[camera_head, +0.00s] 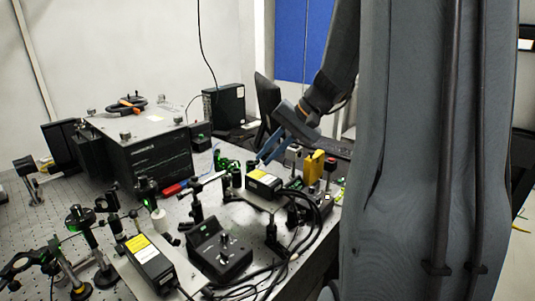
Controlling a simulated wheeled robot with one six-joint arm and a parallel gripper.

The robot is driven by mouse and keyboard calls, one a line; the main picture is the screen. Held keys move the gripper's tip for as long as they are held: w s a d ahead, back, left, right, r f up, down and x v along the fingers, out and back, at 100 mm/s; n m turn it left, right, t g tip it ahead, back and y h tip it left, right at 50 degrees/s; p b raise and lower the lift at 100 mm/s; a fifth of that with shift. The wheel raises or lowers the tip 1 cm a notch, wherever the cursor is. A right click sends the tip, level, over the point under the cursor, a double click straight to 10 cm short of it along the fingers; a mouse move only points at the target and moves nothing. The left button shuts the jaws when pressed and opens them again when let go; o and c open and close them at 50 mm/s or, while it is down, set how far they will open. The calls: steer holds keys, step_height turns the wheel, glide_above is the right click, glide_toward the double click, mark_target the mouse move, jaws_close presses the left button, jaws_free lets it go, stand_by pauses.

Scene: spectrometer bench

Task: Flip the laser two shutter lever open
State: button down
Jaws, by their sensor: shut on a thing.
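Two black laser boxes with yellow-and-white labels stand on the optical bench. One laser (265,182) is at the middle right, the other laser (150,262) at the front. No readable marking shows which is laser two. My gripper (264,160) reaches down from the upper right, with its blue-grey fingers at the back end of the middle-right laser. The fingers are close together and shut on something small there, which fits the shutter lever. The lever itself is too small and hidden by the fingers, so its angle cannot be told.
Black control boxes (220,254) with knobs and cables stand between and beside the lasers. A yellow block (314,163) stands just right of my gripper. Optic posts (197,205) crowd the bench's left and middle. A large black instrument (150,150) stands behind.

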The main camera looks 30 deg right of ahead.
steer(key=shift+d+f+y, duration=0.1)
steer(key=shift+d+y, duration=0.05)
steer(key=shift+y, duration=0.15)
steer(key=c, duration=1.8)
jaws_free()
steer(key=shift+o, duration=0.2)
steer(key=b+v, duration=0.1)
steer(key=v, duration=0.6)
steer(key=shift+s+d+r, duration=0.15)
steer(key=shift+r, duration=0.2)
